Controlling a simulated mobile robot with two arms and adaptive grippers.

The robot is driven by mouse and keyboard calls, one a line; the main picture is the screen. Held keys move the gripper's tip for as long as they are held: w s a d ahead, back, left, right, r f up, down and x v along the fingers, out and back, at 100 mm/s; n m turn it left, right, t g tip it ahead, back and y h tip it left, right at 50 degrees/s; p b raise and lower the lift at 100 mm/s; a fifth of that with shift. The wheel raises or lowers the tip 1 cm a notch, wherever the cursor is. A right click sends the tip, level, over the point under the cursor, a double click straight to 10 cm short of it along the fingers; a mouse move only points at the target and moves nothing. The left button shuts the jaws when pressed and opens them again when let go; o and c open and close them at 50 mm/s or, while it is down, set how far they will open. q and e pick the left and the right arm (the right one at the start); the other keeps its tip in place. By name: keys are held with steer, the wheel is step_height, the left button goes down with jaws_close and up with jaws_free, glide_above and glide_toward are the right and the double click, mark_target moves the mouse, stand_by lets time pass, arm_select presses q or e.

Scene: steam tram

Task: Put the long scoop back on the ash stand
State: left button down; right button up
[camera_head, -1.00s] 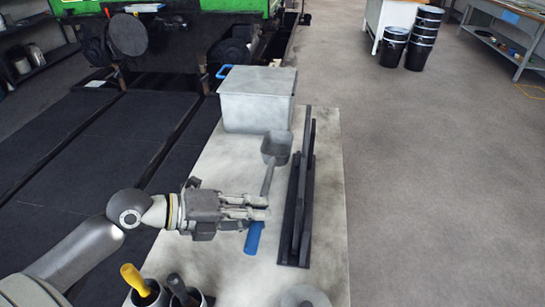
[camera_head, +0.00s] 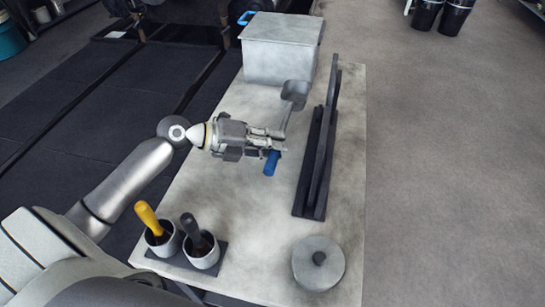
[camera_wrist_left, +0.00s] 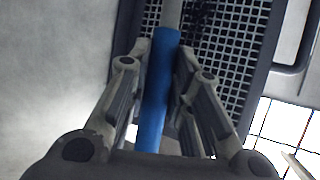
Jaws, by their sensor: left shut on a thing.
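The long scoop has a grey metal pan (camera_head: 294,91), a thin grey shaft and a blue handle (camera_head: 271,163). My left gripper (camera_head: 279,142) comes in from the left and is shut on it near the handle, with the pan pointing away toward the back. In the left wrist view the blue handle (camera_wrist_left: 157,95) runs between the two fingers (camera_wrist_left: 160,75). The scoop appears above the pale worktop (camera_head: 225,185); its exact height is unclear. I take the dark stand (camera_head: 315,160), right of the scoop, as the ash stand; they appear apart. My right gripper is not in view.
A grey lidded bin (camera_head: 280,50) stands behind the pan. Two pots (camera_head: 202,252) with a yellow and a dark handle stand at the front left. A round grey lid (camera_head: 318,263) lies front right. A dark mesh panel (camera_wrist_left: 225,60) fills much of the wrist view.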

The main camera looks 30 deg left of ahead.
arm_select(q)
steer(key=f, duration=0.1)
steer(key=w+f, duration=0.1)
steer(key=f, duration=0.2)
steer(key=shift+w+a+f, duration=0.2)
steer(key=shift+a+f, duration=0.1)
steer(key=shift+a, duration=0.05)
steer(key=shift+f, duration=0.1)
steer(key=c, duration=1.3)
jaws_free()
steer(key=shift+s, duration=0.1)
